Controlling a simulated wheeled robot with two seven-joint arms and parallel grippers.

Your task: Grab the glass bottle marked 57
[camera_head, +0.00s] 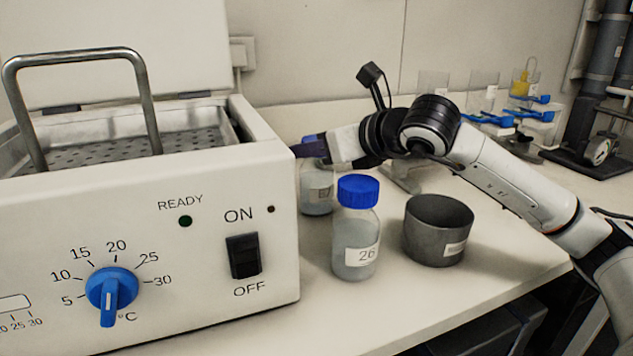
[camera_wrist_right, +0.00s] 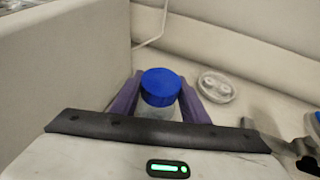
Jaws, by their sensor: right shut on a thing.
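A glass bottle with a blue cap (camera_head: 316,190) stands on the bench behind the bottle labelled 26, beside the white bath's right side. Its label is too small and partly hidden to read. My right gripper (camera_head: 312,150) reaches over from the right and is shut on this bottle just below the cap. The right wrist view shows the blue cap (camera_wrist_right: 161,86) between the two purple fingers (camera_wrist_right: 160,98). Another glass bottle (camera_head: 356,235), blue-capped and marked 26, stands upright in front. My left gripper is not in view.
A white bath with a dial and switch (camera_head: 245,256) fills the left; its lid is up. A dark grey pot (camera_head: 437,232) stands right of bottle 26. Blue-and-clear racks (camera_head: 510,118) are at the back right. The bench front is clear.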

